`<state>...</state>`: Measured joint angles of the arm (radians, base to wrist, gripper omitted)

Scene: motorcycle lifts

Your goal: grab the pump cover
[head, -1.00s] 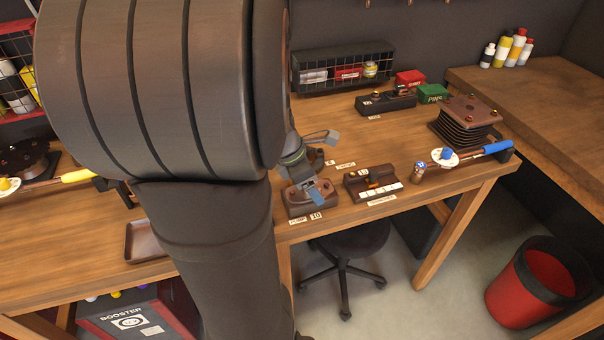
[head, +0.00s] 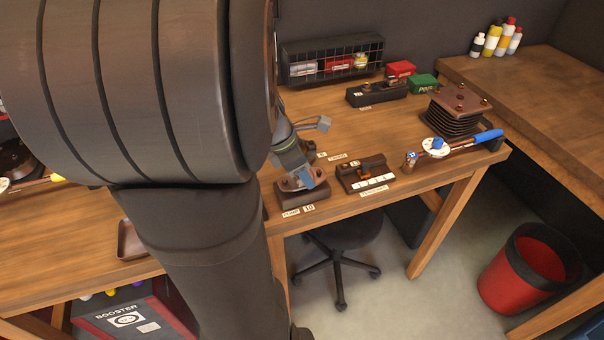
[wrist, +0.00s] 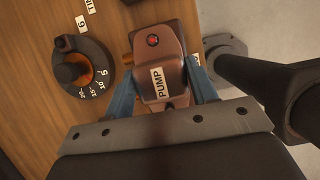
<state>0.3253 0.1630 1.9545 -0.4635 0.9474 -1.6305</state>
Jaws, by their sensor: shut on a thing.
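The pump cover (wrist: 164,50) is a brown piece with a red dot on top and a white "PUMP" label in the wrist view. My gripper (wrist: 162,88) has its blue fingers on either side of it, shut on it. In the head view my gripper (head: 304,180) is at the dark pump block (head: 303,195) near the table's front edge, above the "PUMP 10" labels. The brown cover (head: 289,184) partly shows there beside the fingers. Whether the cover is clear of the block cannot be told.
A round black dial (wrist: 80,70) lies left of the cover in the wrist view. A dark fixture (head: 366,173) stands right of the pump block, with a torque wrench (head: 466,144) and finned cylinder (head: 457,108) beyond. A small tray (head: 133,241) is left, partly behind my arm.

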